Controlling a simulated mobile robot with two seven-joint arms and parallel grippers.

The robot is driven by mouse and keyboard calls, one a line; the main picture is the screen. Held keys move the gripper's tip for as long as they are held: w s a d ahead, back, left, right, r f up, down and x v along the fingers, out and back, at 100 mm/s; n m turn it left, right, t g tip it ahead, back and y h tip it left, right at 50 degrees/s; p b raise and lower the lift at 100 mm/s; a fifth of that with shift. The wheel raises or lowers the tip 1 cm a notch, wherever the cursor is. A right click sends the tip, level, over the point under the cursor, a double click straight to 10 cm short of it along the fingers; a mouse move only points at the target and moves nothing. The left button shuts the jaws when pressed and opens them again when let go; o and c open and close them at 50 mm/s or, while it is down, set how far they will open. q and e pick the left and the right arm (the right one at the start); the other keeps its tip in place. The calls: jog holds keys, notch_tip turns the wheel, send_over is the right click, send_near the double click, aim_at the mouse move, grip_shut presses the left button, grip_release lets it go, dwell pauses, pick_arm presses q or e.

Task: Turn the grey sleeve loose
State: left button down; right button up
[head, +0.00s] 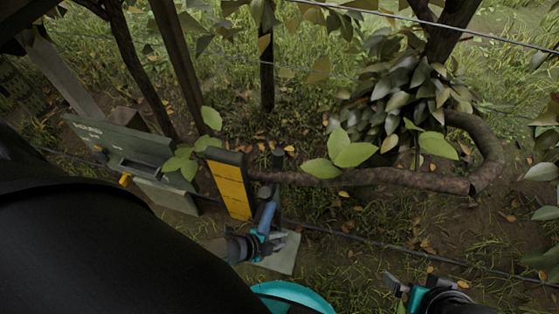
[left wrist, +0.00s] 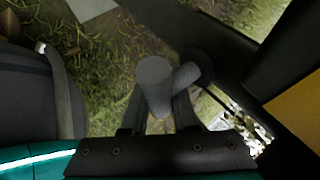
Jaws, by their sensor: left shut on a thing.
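My left gripper (head: 268,238) reaches in low at the centre of the head view, beside a dark upright post. In the left wrist view, its two dark fingers (left wrist: 160,112) are shut on a smooth grey cylindrical piece (left wrist: 153,75) with a short side arm pointing to a dark round part. I take this piece for the grey sleeve, though its far end is hidden. In the head view a blue-grey bar (head: 267,215) stands at the fingers, slightly tilted. My right gripper (head: 405,286) is at the lower right, apart from everything; its opening is unclear.
A yellow panel (head: 231,186) on a dark post stands just left of the fingers. A thick bent branch (head: 400,180) runs rightward from there, with leaves above it. A green box (head: 120,143) is at the left. A wire (head: 390,246) crosses low over the grass.

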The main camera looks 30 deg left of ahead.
pick_arm(q)
jog(key=shift+a, duration=0.25)
jog(key=c, duration=0.7)
grip_release()
jog(key=shift+d, duration=0.15)
jog(key=p+v, duration=0.3)
jog(key=v, duration=0.2)
jog(key=shift+p+v, duration=3.25)
jog(key=shift+v, duration=1.9)
pick_arm(e)
jog(key=s+d+f+g, duration=0.1)
jog(key=s+f, duration=0.2)
jog(key=f, duration=0.6)
jog(key=s+d+f+g, duration=0.1)
jog(key=s+f, duration=0.3)
jog(key=f, duration=0.5)
jog(key=shift+d+h, duration=0.3)
jog(key=shift+d, duration=0.5)
